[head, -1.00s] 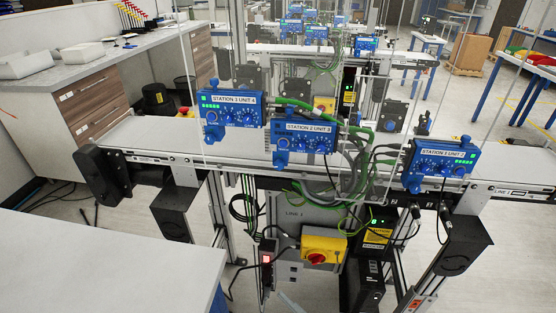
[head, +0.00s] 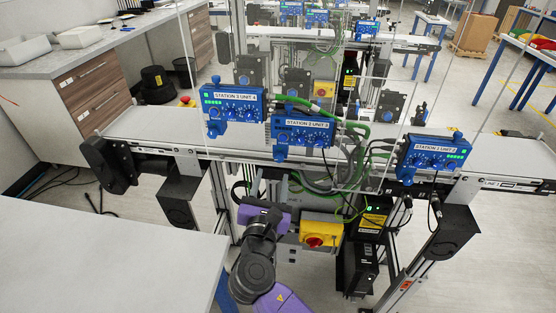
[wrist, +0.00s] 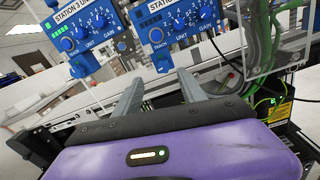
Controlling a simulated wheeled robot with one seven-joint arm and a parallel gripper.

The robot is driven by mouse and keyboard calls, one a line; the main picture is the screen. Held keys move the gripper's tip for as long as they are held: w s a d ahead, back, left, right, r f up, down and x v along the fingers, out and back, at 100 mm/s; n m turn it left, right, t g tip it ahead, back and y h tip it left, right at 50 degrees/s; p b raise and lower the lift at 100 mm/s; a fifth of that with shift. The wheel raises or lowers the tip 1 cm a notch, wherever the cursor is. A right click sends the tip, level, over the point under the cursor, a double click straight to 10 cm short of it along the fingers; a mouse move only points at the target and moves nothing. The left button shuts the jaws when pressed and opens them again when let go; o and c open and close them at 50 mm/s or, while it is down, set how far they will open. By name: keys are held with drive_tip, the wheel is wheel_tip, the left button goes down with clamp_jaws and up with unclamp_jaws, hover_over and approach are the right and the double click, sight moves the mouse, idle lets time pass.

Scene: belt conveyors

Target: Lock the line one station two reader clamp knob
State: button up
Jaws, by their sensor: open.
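The station two reader (head: 303,131) is the middle of three blue units on the front conveyor's near rail. Its blue clamp knob (head: 280,153) sticks out below its left end. In the wrist view the same reader (wrist: 180,27) is at upper centre, and its clamp knob (wrist: 163,62) shows below it, just beyond the fingertips. My gripper (wrist: 160,79) is open, with its two grey fingers apart and nothing between them. In the head view my gripper (head: 269,187) is below the reader, short of the knob. The knob's exact turn is too small to tell.
Another blue reader (head: 232,103) sits to the left and one (head: 434,152) to the right. Green and grey cables (head: 350,150) hang beside the middle reader. A yellow switch box (head: 320,231) is below the conveyor (head: 150,125). A white table (head: 110,260) is at front left.

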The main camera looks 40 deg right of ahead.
sight(279, 159)
drive_tip(key=shift+n, duration=0.4)
drive_tip(key=x, duration=0.4)
drive_tip(key=p+x, duration=0.1)
drive_tip(key=x, duration=0.2)
drive_tip(key=shift+d, duration=0.55)
clamp_jaws()
